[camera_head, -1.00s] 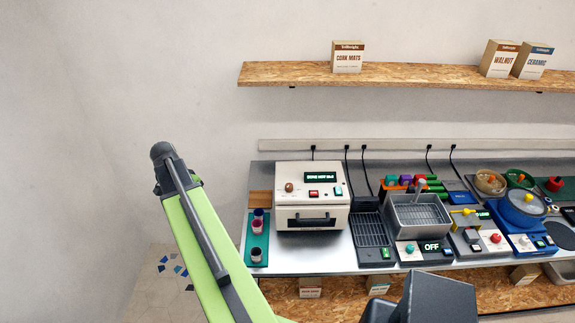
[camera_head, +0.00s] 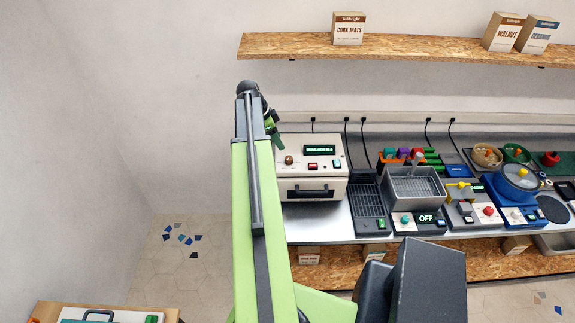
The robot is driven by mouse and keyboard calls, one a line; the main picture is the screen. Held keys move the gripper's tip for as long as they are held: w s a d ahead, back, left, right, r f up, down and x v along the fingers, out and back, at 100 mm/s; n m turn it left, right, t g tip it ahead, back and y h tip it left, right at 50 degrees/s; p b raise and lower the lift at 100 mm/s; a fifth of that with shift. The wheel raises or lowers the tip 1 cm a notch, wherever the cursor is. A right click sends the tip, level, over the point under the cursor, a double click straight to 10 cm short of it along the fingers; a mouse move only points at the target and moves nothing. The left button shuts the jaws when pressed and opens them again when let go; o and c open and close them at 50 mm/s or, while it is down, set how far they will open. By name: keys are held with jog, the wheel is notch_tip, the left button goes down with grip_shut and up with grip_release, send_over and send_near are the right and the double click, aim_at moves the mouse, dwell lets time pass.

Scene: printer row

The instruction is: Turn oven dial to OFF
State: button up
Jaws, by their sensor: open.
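The oven (camera_head: 311,172) is a cream box at the left end of the steel counter. Its brown round dial (camera_head: 289,160) is on the left of the sloped top panel. A green-lit display, a red switch and a teal switch are on the same panel. The dial's pointer is too small to read. A black handle crosses the closed front. My green arm rises just left of the oven, and its far joint is at upper left. A short dark and green part of my arm shows behind it, beside the oven's left edge. My gripper's fingers are hidden.
Right of the oven stand a dark rack (camera_head: 368,207), a grey wire-basket bath (camera_head: 415,187) with an OFF display, and a blue pot unit (camera_head: 521,183). A wooden shelf (camera_head: 420,48) runs above. A small table (camera_head: 45,311) is at lower left. The floor between is mostly open.

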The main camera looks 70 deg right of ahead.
aim_at(289, 158)
jog(key=b+x, duration=0.9)
jog(key=x, duration=0.2)
jog(key=shift+f, duration=0.35)
jog(key=shift+r, duration=0.15)
jog(key=shift+c, duration=0.3)
